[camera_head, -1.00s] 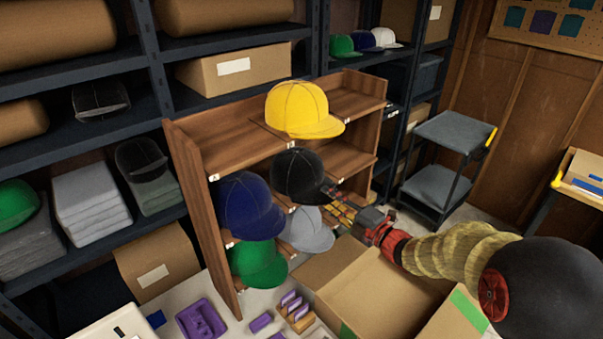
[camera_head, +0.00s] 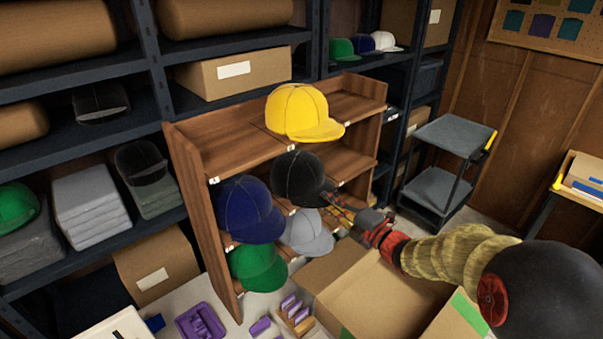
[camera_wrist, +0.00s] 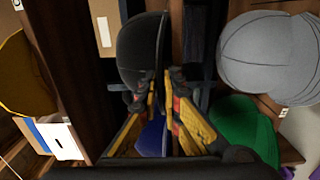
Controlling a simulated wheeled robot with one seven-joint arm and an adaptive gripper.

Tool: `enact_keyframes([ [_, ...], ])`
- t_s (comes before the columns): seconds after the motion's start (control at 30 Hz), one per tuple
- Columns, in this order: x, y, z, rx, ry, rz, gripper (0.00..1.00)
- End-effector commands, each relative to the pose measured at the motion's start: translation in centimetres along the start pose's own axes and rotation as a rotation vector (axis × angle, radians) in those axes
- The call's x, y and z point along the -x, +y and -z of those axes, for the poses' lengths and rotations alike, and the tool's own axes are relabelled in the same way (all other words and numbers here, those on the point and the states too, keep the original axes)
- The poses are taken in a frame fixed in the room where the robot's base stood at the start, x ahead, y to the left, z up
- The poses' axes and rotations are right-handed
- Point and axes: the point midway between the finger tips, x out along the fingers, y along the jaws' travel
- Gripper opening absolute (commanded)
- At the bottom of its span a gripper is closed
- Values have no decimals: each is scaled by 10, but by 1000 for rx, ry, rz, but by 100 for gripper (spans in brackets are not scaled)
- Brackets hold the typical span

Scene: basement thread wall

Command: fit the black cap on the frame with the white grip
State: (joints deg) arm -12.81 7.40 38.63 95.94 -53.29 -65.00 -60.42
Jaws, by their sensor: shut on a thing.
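The black cap (camera_head: 298,178) is at the middle level of the wooden rack (camera_head: 190,190), between the yellow cap above and the blue and grey caps below. My gripper (camera_head: 335,205) reaches in from the right and is shut on the cap's edge at its lower right. In the wrist view my gripper (camera_wrist: 158,100) has both fingers closed at the edge of the black cap (camera_wrist: 138,48). I cannot tell whether the cap still rests on the rack. I cannot make out a frame with a white grip in either view.
A yellow cap (camera_head: 297,112), blue cap (camera_head: 246,207), grey cap (camera_head: 306,232) and green cap (camera_head: 256,265) crowd around it. An open cardboard box (camera_head: 375,300) stands below my arm. Two other black caps (camera_head: 100,100) (camera_head: 141,161) sit on the left shelves. A grey cart (camera_head: 450,133) stands at the right.

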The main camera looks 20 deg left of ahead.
Motion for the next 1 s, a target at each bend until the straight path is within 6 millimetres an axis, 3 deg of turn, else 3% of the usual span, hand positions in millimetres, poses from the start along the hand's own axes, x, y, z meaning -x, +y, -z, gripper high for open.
enact_keyframes([
  [0.67, 0, 20, 0, 0, 0, 1, 0],
  [1.0, 38, 20, -1, 1, -3, 0, 0],
])
